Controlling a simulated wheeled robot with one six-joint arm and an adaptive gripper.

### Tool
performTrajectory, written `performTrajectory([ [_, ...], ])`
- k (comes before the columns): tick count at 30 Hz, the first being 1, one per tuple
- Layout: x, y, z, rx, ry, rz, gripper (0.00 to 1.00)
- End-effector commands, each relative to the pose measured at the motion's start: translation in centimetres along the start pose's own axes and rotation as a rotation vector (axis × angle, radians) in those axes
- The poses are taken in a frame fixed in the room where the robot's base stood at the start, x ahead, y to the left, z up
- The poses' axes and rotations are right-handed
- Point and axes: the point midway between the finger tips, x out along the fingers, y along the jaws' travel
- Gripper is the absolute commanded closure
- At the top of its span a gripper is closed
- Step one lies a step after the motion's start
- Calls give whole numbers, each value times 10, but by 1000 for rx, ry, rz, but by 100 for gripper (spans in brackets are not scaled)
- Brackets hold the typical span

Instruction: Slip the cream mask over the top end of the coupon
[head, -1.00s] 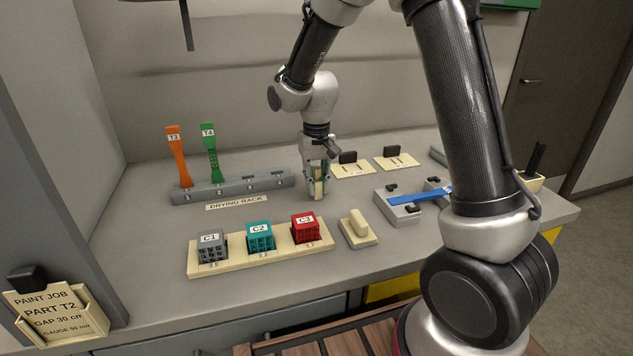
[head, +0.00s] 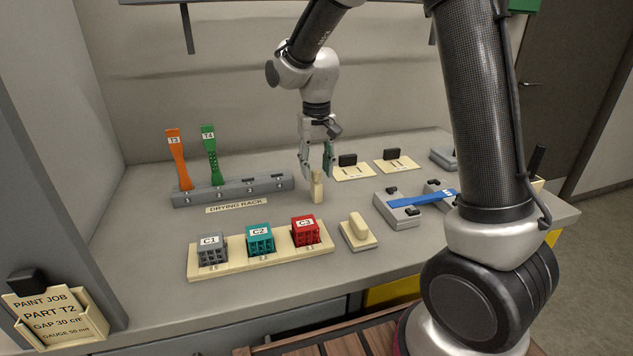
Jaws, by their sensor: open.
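A cream upright piece (head: 317,190) stands on the bench, with a narrower top and a wider lower part. I cannot tell whether it is the mask alone or a mask on something. My gripper (head: 317,171) is open just above it, pointing down, with its fingertips on either side of the narrow top. Contact cannot be made out. A blue bar-shaped coupon (head: 424,197) lies flat across grey blocks to the right, partly hidden by my arm. A cream rounded block (head: 358,224) sits on a small cream plate in front.
A grey drying rack (head: 254,188) holds an orange coupon T3 (head: 178,162) and a green coupon T4 (head: 210,160). A cream tray (head: 285,262) holds grey, teal and red lattice cubes. Two cream plates with black blocks stand behind right. Bare bench lies around the upright piece.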

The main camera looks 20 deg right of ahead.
Motion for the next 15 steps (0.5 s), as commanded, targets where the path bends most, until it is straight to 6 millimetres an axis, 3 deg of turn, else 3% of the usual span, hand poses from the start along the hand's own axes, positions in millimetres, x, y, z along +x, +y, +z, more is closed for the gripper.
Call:
performTrajectory([
  [6,-46,0,-1,0,3,-1,60],
  [15,-66,0,0,0,0,0,60],
])
